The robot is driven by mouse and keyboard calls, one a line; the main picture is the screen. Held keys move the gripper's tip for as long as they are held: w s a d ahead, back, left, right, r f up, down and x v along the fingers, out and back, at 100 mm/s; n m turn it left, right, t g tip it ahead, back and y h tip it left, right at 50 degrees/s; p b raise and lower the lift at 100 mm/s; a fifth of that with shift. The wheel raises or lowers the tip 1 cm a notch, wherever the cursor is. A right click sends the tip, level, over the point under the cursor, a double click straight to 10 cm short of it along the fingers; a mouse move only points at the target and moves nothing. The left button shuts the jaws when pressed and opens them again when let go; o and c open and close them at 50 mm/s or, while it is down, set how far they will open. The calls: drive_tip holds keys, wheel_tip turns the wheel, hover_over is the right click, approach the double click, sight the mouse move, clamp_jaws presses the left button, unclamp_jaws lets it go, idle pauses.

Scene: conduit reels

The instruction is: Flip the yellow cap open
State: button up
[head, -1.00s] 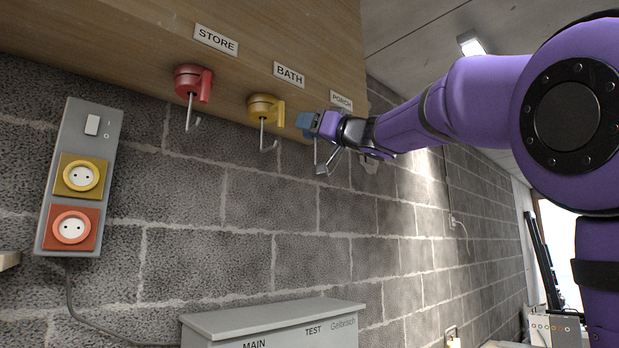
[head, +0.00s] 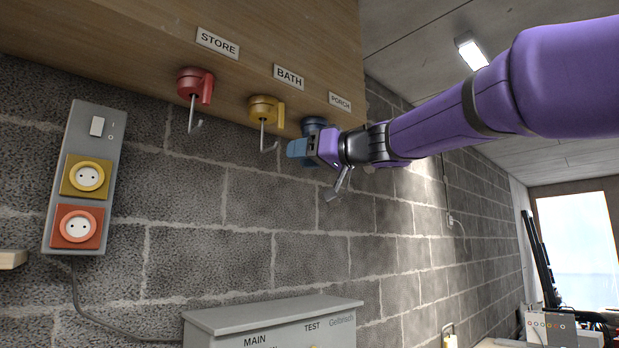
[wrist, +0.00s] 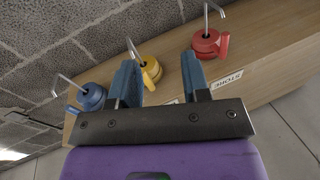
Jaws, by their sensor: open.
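The yellow reel-shaped piece (head: 263,109) hangs under the wooden board below the BATH label, with a side tab and a metal hook. It also shows in the wrist view (wrist: 150,70), partly behind a finger. My gripper (head: 297,148) is open and empty, just right of and below it in the head view, apart from it. In the wrist view my gripper (wrist: 159,70) shows two blue fingers spread, with the yellow piece beyond them. A yellow socket (head: 86,177) sits on the grey wall panel; two holes show in its round face. I cannot tell which one is called the cap.
A red reel (head: 194,84) hangs to the left. A blue reel (head: 314,126) hangs beside my gripper, partly hidden by it. A red socket (head: 77,227) and switch (head: 97,126) share the panel. A grey box (head: 270,315) stands below. The block wall between is clear.

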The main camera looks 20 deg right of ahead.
drive_tip(key=s+f+g+h, duration=0.1)
drive_tip(key=s+f, duration=0.3)
drive_tip(key=f, duration=0.2)
drive_tip(key=shift+s+a+m+g, duration=0.15)
drive_tip(key=shift+a+m+g, duration=0.15)
drive_tip(key=shift+a+g, duration=0.1)
idle(0.3)
